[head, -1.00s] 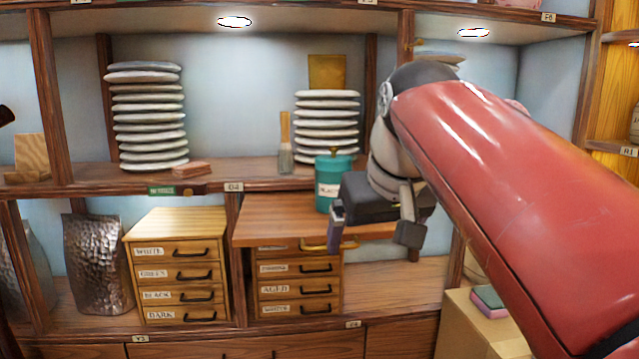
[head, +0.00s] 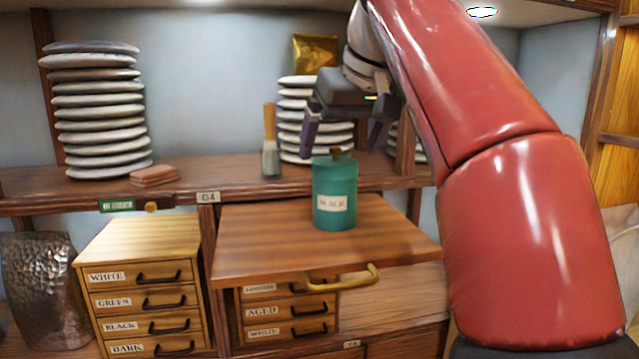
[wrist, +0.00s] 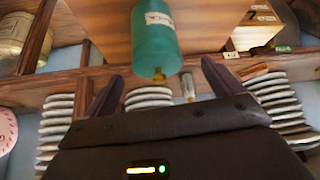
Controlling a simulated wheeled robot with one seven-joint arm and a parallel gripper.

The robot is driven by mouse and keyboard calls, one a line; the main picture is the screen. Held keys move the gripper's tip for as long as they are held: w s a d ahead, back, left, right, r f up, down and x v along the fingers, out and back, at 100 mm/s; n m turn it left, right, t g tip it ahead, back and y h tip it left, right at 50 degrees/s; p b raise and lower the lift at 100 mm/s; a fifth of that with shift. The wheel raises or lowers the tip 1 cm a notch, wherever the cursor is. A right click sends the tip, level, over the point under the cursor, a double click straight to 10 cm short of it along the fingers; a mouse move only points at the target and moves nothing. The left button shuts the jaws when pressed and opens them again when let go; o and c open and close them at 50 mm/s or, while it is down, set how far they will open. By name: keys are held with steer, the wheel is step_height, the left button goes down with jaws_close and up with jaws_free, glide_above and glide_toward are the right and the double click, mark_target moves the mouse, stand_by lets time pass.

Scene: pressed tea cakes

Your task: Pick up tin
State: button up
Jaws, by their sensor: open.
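A teal tin (head: 335,192) with a white label and a knobbed lid stands upright on a brown wooden board (head: 250,240) with a brass handle, in front of the shelf. The tin also shows in the wrist view (wrist: 154,45), beyond my fingers and roughly between them. My gripper (head: 342,140) is open and empty, above the tin's lid in the head view and apart from it as far as I can tell. Its two fingers also show in the wrist view (wrist: 160,85).
A stack of pale discs (head: 100,110) stands at the left of the shelf, and another stack (head: 290,130) stands behind my gripper. A brush (head: 270,140) stands upright left of the tin. A small drawer cabinet (head: 145,285) is at lower left. The board around the tin is clear.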

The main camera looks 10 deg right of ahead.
mark_target(337, 162)
steer(key=shift+w+a+f, duration=0.15)
steer(key=shift+w+f, duration=0.65)
steer(key=shift+w, duration=0.15)
steer(key=x, duration=0.5)
steer(key=shift+f, duration=0.4)
steer(key=c, duration=1.2)
